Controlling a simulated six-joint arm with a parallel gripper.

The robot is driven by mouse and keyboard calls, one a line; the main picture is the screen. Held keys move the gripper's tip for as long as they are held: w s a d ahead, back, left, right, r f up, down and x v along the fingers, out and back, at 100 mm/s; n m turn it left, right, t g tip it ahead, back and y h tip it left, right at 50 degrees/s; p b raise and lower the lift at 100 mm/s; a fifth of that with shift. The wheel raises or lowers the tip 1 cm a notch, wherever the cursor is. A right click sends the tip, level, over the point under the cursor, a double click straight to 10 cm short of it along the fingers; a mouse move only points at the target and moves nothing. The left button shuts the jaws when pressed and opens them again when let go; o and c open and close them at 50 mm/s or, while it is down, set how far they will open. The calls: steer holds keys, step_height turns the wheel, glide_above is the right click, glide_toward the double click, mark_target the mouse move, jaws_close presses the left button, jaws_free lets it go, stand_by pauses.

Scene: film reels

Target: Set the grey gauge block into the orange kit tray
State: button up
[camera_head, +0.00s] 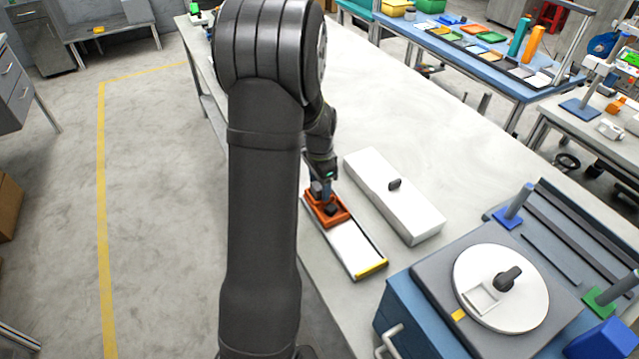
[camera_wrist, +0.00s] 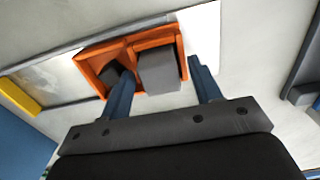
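The orange kit tray (camera_head: 343,219) sits at one end of a long white-topped board on the bench; it also shows in the wrist view (camera_wrist: 90,66). The grey gauge block (camera_wrist: 158,72) stands in the tray's right compartment in the wrist view, its top toward the camera. A dark piece (camera_wrist: 117,74) lies tilted in the left compartment; it also shows in the head view (camera_head: 331,209). My gripper (camera_wrist: 162,82) is open over the tray, with one blue finger on each side of the grey block. A narrow gap shows beside the block. Its underside is hidden.
A yellow strip (camera_head: 372,268) marks the board's near end. A long white box with a dark knob (camera_head: 405,205) lies close on the right. A machine with a round white lid (camera_head: 480,305) stands nearer.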

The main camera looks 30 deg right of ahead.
mark_target(319, 185)
step_height(319, 185, up, 12)
steer(key=shift+r, duration=0.2)
stand_by(0.4)
steer(key=shift+f, duration=0.15)
step_height(319, 185, down, 12)
steer(key=shift+r, duration=1.8)
